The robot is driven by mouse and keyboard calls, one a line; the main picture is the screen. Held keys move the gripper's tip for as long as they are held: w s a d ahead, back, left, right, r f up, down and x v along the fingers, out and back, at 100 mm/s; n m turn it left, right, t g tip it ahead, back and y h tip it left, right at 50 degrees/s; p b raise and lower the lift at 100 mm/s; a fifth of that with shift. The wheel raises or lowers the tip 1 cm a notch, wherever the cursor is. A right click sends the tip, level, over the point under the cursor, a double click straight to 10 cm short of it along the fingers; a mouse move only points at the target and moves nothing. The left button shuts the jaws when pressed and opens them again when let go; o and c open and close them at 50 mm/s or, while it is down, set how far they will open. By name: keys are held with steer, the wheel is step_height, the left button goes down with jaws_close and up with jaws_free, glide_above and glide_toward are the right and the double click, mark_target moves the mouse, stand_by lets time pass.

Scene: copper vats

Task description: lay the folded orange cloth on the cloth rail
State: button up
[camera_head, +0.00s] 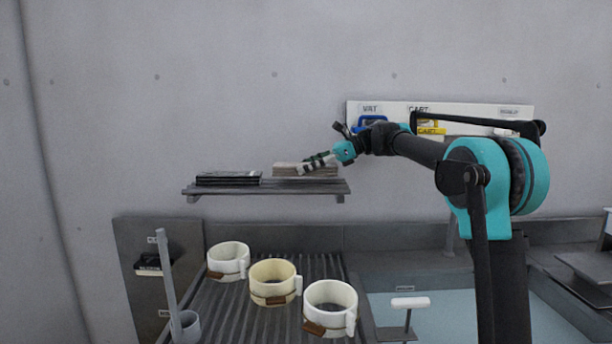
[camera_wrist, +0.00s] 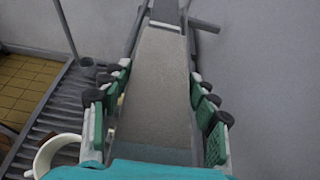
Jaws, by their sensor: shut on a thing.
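I see no orange cloth in either view. My gripper (camera_head: 318,162) is at the right end of the wall shelf (camera_head: 240,188), at a pale grey-beige flat stack (camera_head: 285,170) lying there. In the wrist view my gripper's fingers (camera_wrist: 158,112) stand on both sides of this pale flat thing (camera_wrist: 160,75), which runs away from me along the shelf. My gripper is shut on it. A black flat stack (camera_head: 228,178) lies on the shelf's left half. I cannot pick out a cloth rail for certain.
Below the shelf, three pale mugs (camera_head: 272,283) stand on a ribbed drainer (camera_head: 235,318). A water-filled basin (camera_head: 450,312) is to their right. A labelled white wall board (camera_head: 465,112) with blue and yellow items is behind my arm. A grey post (camera_head: 168,280) rises at left.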

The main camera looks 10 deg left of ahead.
steer(key=shift+f, duration=1.3)
steer(key=shift+f, duration=0.1)
steer(key=o, duration=1.5)
steer(key=v, duration=1.2)
